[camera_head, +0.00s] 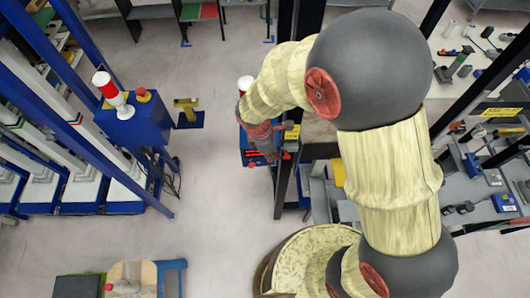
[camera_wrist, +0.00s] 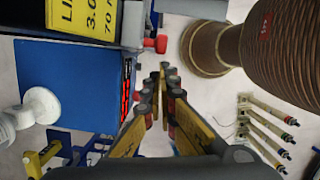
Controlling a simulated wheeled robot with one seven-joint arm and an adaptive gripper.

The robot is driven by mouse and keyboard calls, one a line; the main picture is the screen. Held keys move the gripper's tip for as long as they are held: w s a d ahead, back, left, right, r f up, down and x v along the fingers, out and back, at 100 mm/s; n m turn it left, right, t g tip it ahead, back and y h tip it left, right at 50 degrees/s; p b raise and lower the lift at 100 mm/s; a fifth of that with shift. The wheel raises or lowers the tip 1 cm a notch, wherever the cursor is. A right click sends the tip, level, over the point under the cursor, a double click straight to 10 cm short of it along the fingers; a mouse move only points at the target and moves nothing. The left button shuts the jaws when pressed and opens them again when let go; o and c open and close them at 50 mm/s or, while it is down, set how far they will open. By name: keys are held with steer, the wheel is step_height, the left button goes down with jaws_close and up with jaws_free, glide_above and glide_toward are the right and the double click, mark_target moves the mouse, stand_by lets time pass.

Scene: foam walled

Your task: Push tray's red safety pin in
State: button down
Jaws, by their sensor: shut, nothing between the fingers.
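A red knob-like pin (camera_wrist: 158,43) on a short stub sticks out from the dark edge with the yellow label in the wrist view. It stands out and does not look flush with that edge. My gripper (camera_wrist: 164,70) is shut and empty, its fingertips a little below the red pin in the picture. I cannot tell whether they touch it; a small gap seems to show. In the head view my gripper (camera_head: 268,151) points down beside a dark post, and a small red spot shows near it. The tray itself is not clearly seen; the arm covers much of that area.
A blue box (camera_wrist: 70,85) lies left of my fingers, with a white round-topped part beside it. A brown ribbed column (camera_wrist: 285,45) is at upper right. In the head view, a blue cabinet (camera_head: 135,122) with a red-white lamp stands left; open floor (camera_head: 215,200) lies between.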

mark_target(287, 156)
steer(key=shift+d+f, duration=0.1)
steer(key=shift+d, duration=0.05)
steer(key=d, duration=0.4)
steer(key=shift+d, duration=0.15)
stand_by(0.5)
steer(key=a+r, duration=0.6)
steer(key=r, duration=0.4)
steer(key=shift+s+a+r, duration=0.2)
steer(key=shift+s+a, duration=0.05)
steer(key=shift+s, duration=0.2)
